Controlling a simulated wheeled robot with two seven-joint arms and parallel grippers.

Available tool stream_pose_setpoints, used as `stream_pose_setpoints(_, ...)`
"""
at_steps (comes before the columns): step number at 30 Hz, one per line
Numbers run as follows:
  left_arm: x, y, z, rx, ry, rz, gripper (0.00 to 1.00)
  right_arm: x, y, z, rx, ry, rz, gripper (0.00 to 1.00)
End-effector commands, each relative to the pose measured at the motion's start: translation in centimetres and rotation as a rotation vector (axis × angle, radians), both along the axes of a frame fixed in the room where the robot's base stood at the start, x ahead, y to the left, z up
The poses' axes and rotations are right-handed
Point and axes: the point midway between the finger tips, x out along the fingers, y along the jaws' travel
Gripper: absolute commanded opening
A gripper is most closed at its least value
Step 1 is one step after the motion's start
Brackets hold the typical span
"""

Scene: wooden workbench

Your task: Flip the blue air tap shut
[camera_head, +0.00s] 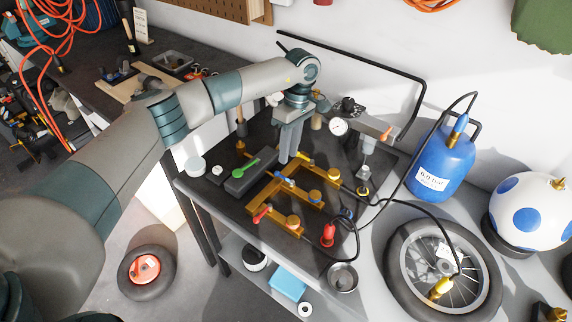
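The blue air tap (285,181) is a small blue lever on the middle branch of a brass manifold on the dark workbench. A yellow-handled tap (304,157) is on the branch behind it and a red-handled tap (262,214) on the branch in front. My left gripper (289,160) points down just behind and above the blue tap, close to the yellow tap. Its fingers look together with nothing between them. I cannot tell whether the tips touch anything. My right gripper is out of view.
A green lever (217,167) sits on a grey block left of the manifold. A pressure gauge (338,127) stands behind. Black hoses run right to a blue air tank (445,158) and a spoked wheel (404,270). A red fitting (328,235) is near the bench's front edge.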

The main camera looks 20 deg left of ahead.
Motion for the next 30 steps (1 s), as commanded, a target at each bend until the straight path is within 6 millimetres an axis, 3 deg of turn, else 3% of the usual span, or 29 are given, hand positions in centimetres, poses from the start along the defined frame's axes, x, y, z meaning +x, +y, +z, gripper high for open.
stream_pose_setpoints(3,-0.5,0.1,-1.9,0.0,0.004,-0.001,0.27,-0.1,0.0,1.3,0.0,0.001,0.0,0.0)
stream_pose_setpoints(12,-1.2,0.4,-6.0,0.0,0.002,0.0,0.27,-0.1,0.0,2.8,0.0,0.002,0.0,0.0)
stream_pose_setpoints(26,-1.3,0.5,-7.1,0.001,0.0,-0.001,0.27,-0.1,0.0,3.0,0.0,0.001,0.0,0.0)
stream_pose_setpoints(30,-1.3,0.5,-7.1,0.001,0.0,-0.001,0.0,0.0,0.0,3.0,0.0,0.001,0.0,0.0)
